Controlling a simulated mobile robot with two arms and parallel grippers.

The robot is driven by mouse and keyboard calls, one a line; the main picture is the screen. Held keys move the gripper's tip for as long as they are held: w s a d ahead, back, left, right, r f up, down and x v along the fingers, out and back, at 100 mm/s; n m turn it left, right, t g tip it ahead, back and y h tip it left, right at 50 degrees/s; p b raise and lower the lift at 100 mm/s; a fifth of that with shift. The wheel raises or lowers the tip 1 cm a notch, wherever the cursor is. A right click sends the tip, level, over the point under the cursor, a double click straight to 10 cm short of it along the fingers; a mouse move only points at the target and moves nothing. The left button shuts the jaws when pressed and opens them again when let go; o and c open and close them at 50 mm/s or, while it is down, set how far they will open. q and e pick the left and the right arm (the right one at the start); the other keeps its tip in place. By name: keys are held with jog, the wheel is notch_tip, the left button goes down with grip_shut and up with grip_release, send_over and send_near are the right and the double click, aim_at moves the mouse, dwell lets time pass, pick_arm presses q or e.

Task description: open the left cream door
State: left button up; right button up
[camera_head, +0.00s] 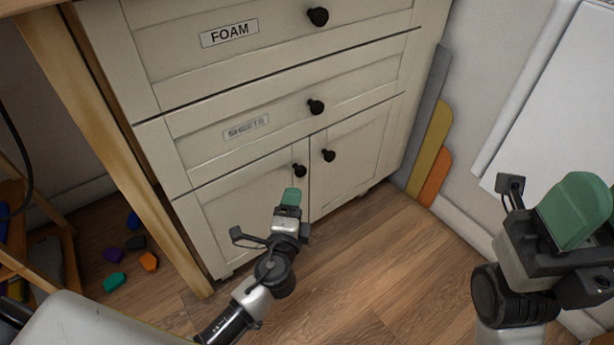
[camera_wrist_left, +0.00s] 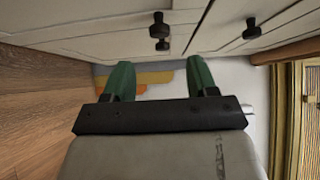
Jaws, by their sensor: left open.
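The left cream door (camera_head: 245,218) is closed at the bottom left of the cabinet. Its black round knob (camera_head: 299,171) is near its upper right corner. My left gripper (camera_head: 291,197) is just below that knob in the head view, apart from it as far as I can tell. In the left wrist view its green fingers (camera_wrist_left: 160,80) are spread with nothing between them. Two black knobs (camera_wrist_left: 160,30) show close together beyond the fingertips there. My right gripper (camera_head: 574,210) is far to the right; its finger gap is not visible.
The right cream door (camera_head: 352,160) is closed, with its own knob (camera_head: 329,155). The SHEETS drawer (camera_head: 290,125) and FOAM drawer (camera_head: 270,50) above are shut. Coloured boards (camera_head: 430,150) lean at the wall to the right. Wooden floor (camera_head: 370,260) before the doors is clear.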

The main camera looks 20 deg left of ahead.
aim_at(301, 175)
pick_arm(q)
jog(key=w, duration=0.3)
jog(key=w+a+b, duration=0.1)
jog(key=w, duration=0.2)
jog(key=w+b, duration=0.1)
jog(key=w, duration=0.2)
jog(key=shift+w+a, duration=0.15)
jog(key=shift+w, duration=0.15)
jog(key=shift+s, duration=0.1)
grip_shut()
